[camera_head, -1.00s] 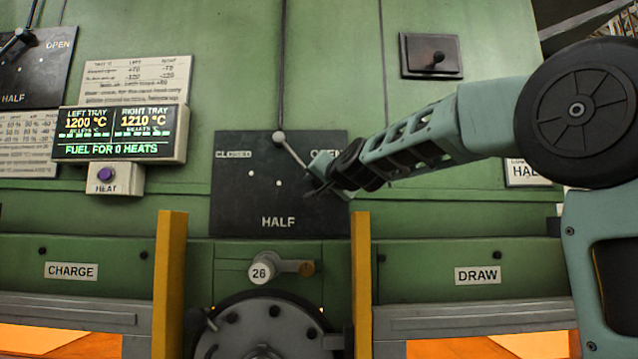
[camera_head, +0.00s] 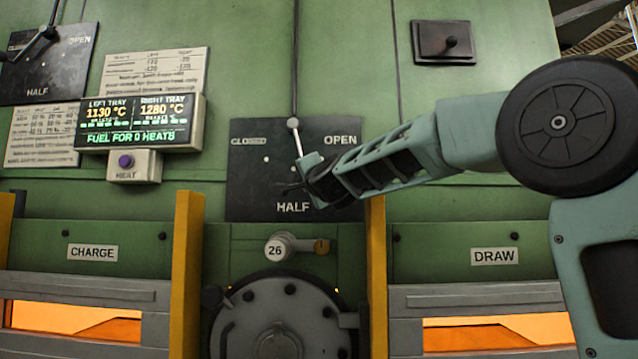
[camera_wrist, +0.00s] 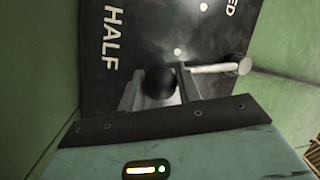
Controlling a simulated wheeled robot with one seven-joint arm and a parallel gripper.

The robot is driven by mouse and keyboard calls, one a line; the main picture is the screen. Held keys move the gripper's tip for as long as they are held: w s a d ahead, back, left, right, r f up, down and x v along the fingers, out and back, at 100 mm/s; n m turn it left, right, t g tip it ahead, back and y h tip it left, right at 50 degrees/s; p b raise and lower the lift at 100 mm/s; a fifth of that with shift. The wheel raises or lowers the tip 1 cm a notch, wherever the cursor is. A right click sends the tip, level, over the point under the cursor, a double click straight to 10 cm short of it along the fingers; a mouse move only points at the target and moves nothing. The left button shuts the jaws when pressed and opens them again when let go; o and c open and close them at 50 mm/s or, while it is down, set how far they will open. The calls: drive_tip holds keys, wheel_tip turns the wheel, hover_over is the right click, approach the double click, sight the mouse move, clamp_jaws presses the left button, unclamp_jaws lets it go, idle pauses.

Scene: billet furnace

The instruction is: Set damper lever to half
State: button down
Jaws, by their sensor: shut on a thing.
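The damper lever (camera_head: 298,140) is a pale rod on a pivot at the top of a black plate (camera_head: 242,190) marked CLOSED, HALF and OPEN. It points almost straight down, tilted slightly right, toward the HALF label (camera_head: 293,207). My gripper (camera_head: 293,187) covers the lever's lower end, just above HALF. In the wrist view, my gripper (camera_wrist: 158,88) is shut on the lever's round black knob (camera_wrist: 158,82). The rod (camera_wrist: 215,68) runs right from there to its pivot.
A second lever (camera_head: 40,42) on a similar plate is at upper left. A display (camera_head: 137,122) and a HEAT button (camera_head: 125,161) are left of the plate. Yellow posts (camera_head: 187,270) stand below on both sides. A round grey hatch (camera_head: 275,320) lies underneath.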

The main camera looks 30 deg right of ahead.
drive_tip(key=shift+w+a+f+m+t+h+b, duration=0.15)
drive_tip(key=shift+w+a+m+h+b, duration=0.15)
drive_tip(key=shift+w+a+m, duration=0.4)
drive_tip(key=shift+w+a+f+m+t+h+b, duration=0.2)
drive_tip(key=shift+w+a+m+h, duration=0.2)
drive_tip(key=shift+a+m, duration=0.5)
drive_tip(key=c, duration=1)
unclamp_jaws()
drive_tip(key=shift+r, duration=0.1)
drive_tip(key=b+v, duration=0.1)
drive_tip(key=v, duration=1.6)
drive_tip(key=shift+s+b, duration=0.25)
drive_tip(key=shift+b, duration=0.15)
